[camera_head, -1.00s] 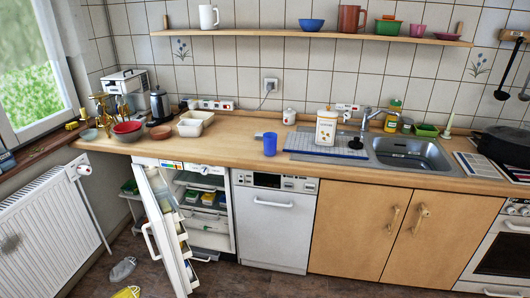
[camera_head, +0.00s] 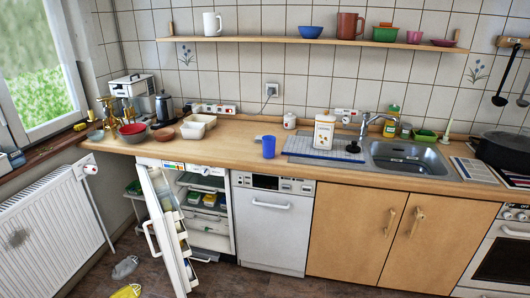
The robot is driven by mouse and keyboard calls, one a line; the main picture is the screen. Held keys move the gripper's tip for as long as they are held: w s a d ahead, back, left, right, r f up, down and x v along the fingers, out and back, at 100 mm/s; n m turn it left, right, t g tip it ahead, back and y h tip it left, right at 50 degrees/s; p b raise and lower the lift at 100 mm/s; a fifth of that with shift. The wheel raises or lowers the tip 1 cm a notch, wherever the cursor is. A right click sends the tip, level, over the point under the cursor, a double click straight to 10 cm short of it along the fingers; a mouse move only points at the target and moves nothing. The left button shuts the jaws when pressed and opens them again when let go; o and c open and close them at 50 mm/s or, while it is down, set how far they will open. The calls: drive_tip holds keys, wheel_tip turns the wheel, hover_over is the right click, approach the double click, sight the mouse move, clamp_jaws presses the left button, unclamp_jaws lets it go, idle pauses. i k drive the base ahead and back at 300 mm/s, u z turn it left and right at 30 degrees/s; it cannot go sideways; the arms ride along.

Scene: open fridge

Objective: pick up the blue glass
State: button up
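The blue glass (camera_head: 269,147) stands upright on the wooden countertop (camera_head: 235,138), near its front edge and above the white dishwasher (camera_head: 272,222). A small blue item (camera_head: 259,138) lies just behind it on the left. The white canister (camera_head: 324,131) stands to its right, apart from it. My gripper is not in view.
The fridge door (camera_head: 165,230) stands open below the counter's left part. White trays (camera_head: 197,127) and bowls (camera_head: 133,132) sit on the left of the counter. The sink (camera_head: 408,158) is on the right. A shelf (camera_head: 330,41) hangs above. Floor items (camera_head: 125,267) lie at bottom left.

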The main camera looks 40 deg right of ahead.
sight(269, 147)
drive_tip(key=z, duration=0.1)
drive_tip(key=i, duration=0.95)
drive_tip(key=u, duration=0.05)
